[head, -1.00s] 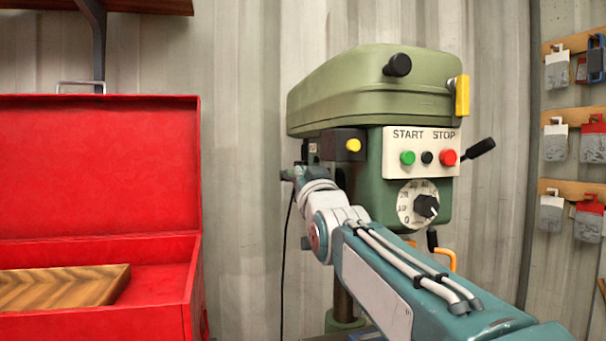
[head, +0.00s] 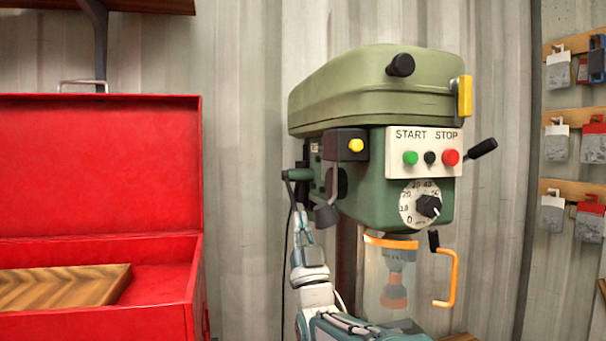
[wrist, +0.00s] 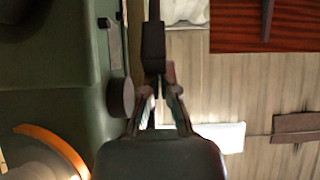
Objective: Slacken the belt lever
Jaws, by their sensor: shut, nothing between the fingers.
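The green drill press (head: 375,90) stands at the centre of the head view. On the left side of its head is a dark lever-like arm (head: 298,174); a grey round-ended part (head: 326,214) hangs beside it. I cannot tell for sure which is the belt lever. My gripper (head: 301,214) points upward just below the dark arm, left of the grey part. In the wrist view my gripper (wrist: 160,88) has its fingers drawn together, empty. A dark bar (wrist: 153,45) lies straight ahead of the tips; contact is unclear. A grey knob (wrist: 120,97) is left of the fingers.
The panel has start (head: 410,158) and stop (head: 450,157) buttons and a dial (head: 420,204). An open red toolbox (head: 100,165) stands left. Padlocks hang on the right wall.

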